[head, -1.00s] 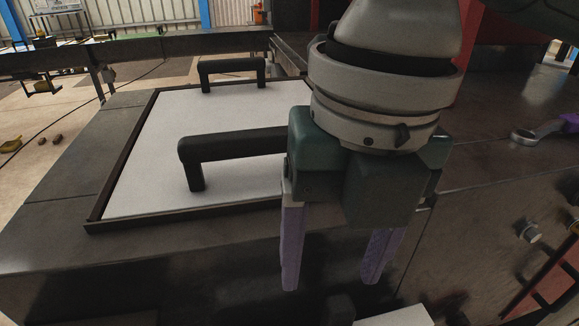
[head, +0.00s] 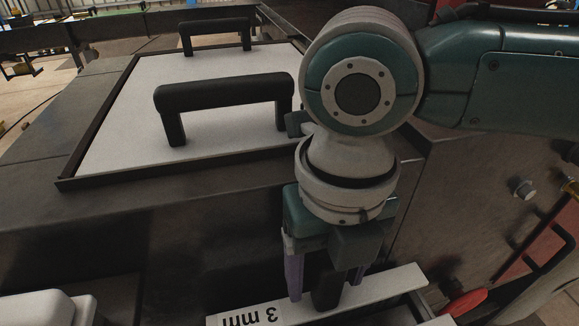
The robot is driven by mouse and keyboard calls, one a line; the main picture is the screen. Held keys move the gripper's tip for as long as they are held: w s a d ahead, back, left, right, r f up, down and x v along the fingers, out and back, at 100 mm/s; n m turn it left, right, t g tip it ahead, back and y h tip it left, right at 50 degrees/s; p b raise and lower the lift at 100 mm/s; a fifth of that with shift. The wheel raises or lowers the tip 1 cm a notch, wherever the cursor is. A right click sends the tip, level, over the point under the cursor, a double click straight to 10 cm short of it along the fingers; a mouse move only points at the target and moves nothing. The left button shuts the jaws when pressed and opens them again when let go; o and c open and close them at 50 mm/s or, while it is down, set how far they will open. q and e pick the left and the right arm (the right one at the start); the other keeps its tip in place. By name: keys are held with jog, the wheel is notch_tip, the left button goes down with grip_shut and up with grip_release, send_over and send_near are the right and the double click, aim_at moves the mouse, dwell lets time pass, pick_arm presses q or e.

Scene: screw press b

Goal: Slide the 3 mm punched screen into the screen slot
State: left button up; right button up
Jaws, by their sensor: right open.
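The 3 mm punched screen (head: 385,287) shows at the bottom as a pale strip with an upside-down "3 mm" label and a black upright grip (head: 327,291). Its lower part is out of frame. My right gripper (head: 325,285) points down over it with purple fingers apart, one on each side of the black grip. I cannot tell whether either finger touches it. My right wrist hides part of the area behind. I cannot make out the screen slot for certain. My left gripper is not in view.
A white panel (head: 215,110) with two black handles lies in a dark raised frame on the dark metal machine top (head: 70,150). A bolt head (head: 524,189) sticks out of the machine side at right. A red part (head: 465,303) and a black bar (head: 535,270) are at lower right.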

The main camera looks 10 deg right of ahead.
jog(key=shift+c, duration=0.3)
grip_shut()
dwell(0.3)
dwell(0.8)
dwell(0.4)
dwell(1.3)
